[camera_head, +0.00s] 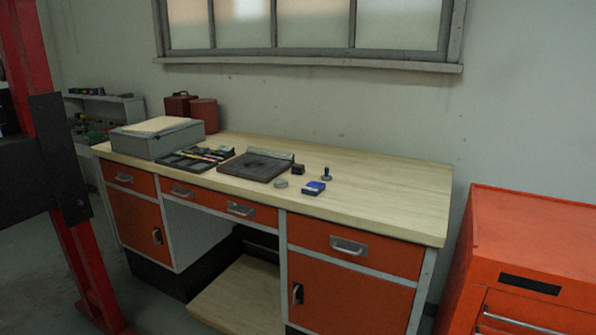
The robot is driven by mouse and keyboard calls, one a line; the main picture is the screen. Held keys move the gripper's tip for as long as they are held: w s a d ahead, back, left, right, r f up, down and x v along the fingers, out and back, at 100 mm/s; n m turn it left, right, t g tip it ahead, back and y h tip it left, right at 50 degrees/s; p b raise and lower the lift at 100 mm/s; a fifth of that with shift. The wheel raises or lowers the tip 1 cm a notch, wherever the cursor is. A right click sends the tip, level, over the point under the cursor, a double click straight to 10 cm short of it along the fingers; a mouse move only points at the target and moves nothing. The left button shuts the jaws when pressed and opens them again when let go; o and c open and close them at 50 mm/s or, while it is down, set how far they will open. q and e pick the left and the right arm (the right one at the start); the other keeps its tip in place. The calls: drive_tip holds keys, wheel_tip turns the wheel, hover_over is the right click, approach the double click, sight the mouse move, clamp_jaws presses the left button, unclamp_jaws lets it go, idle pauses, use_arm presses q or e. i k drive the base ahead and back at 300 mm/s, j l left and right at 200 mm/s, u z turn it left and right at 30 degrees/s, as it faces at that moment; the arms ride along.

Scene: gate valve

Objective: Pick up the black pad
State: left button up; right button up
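A flat dark slab (252,168) lies near the middle of the workbench top. A small black block (298,169) sits just right of it, with a small dark stamp-like object (326,175) further right. A small blue-topped box (314,188) lies nearer the front edge. I cannot tell for sure which of the dark items is the black pad. Neither of my grippers is in view.
The wooden workbench (390,190) has a clear right end. A black organiser tray (190,160) and a grey box (150,142) with papers stand left. A small grey disc (281,183) lies near the front edge. An orange cabinet (530,240) stands right; a red post (85,265) stands left.

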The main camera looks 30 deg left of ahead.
sight(297, 169)
drive_tip(key=i+j+z, duration=0.15)
drive_tip(key=j, duration=0.45)
drive_tip(key=i+j+z, duration=0.1)
drive_tip(key=j, duration=0.55)
drive_tip(key=i+j+z, duration=0.15)
drive_tip(key=j, duration=0.5)
drive_tip(key=j+z, duration=0.1)
drive_tip(key=j, duration=0.55)
